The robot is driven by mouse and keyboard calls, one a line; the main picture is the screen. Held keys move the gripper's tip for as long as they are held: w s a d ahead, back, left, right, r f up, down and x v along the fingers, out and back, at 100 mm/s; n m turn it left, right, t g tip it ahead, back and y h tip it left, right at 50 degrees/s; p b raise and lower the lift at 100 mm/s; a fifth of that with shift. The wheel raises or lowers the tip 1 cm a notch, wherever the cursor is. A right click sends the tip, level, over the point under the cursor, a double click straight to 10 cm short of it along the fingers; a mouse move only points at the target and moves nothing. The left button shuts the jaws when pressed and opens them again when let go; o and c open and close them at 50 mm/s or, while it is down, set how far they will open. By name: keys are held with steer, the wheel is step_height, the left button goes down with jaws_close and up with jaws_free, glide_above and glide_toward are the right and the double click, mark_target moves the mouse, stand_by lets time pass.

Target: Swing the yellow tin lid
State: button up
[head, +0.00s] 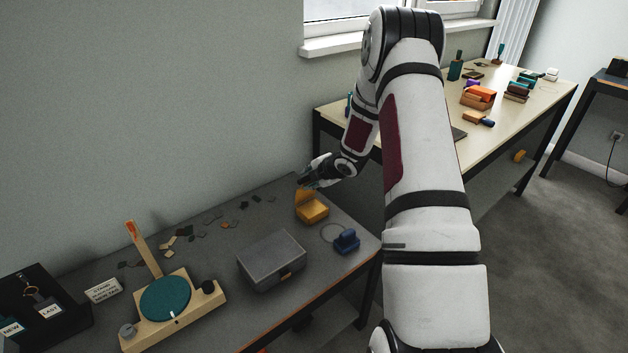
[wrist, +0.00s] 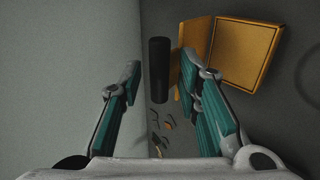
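The yellow tin (head: 313,211) sits on the dark bench, with its lid (head: 304,195) raised at its back, on the wall side. In the wrist view the tin (wrist: 248,52) is at upper right and the raised lid (wrist: 197,42) is left of it. My gripper (head: 308,181) is just above the lid in the head view. In the wrist view my gripper (wrist: 161,72) has its fingers apart, the right one overlapping the lid's lower edge. I cannot tell whether it touches. A black cylinder (wrist: 158,68) shows between the fingers; what it belongs to is unclear.
A grey box (head: 271,260) stands left of the tin and a blue object (head: 346,240) with a wire loop to the right. Several small flat pieces (head: 212,219) lie behind. A wooden fixture with a teal disc (head: 166,298) is farther left. The wall is close behind.

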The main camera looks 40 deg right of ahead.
steer(key=shift+w+f, duration=0.3)
steer(key=shift+f, duration=0.05)
steer(key=shift+c, duration=0.8)
steer(key=shift+r, duration=0.15)
steer(key=c, duration=0.5)
steer(key=shift+c, duration=0.2)
steer(key=shift+w, duration=0.1)
steer(key=shift+w+a, duration=0.1)
steer(key=shift+w, duration=1)
steer(key=o, duration=1.2)
steer(key=shift+s, duration=0.1)
steer(key=shift+c, duration=0.2)
steer(key=v, duration=1.2)
